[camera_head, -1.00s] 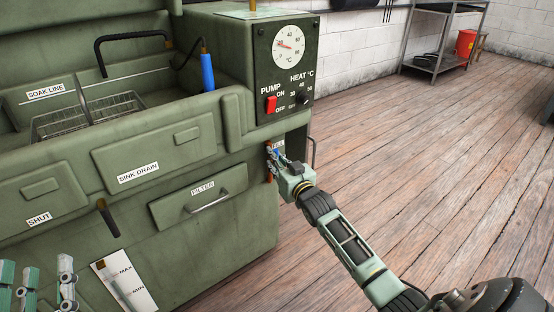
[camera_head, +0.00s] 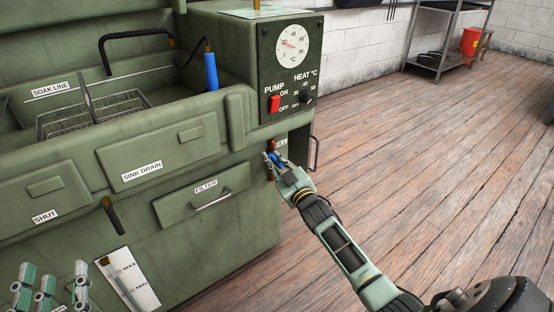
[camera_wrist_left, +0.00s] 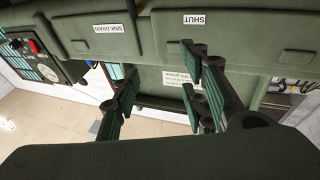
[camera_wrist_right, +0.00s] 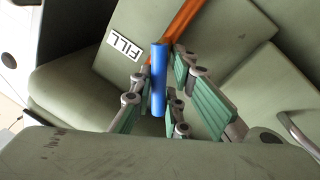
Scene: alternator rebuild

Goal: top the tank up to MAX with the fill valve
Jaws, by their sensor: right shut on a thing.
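The fill valve's blue lever (camera_wrist_right: 158,80) stands between my right gripper's fingers (camera_wrist_right: 154,112), beside the FILL label (camera_wrist_right: 124,45) and an orange-brown pipe (camera_wrist_right: 186,22). In the head view my right gripper (camera_head: 273,163) is shut on the blue lever (camera_head: 277,159) at the washer's right side. The level gauge (camera_head: 130,282) with MAX and MIN marks is low on the washer's front; its liquid level is too small to read. My left gripper (camera_head: 48,287) is left of the gauge. In the left wrist view its fingers (camera_wrist_left: 165,100) are wide apart with nothing between them.
The green washer (camera_head: 225,235) carries the SINK DRAIN panel (camera_head: 150,160), the filter drawer (camera_head: 205,205), a black lever (camera_head: 112,216), and the pump switch (camera_head: 274,104) below a dial (camera_head: 292,45). Open wooden floor (camera_head: 430,170) lies to the right.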

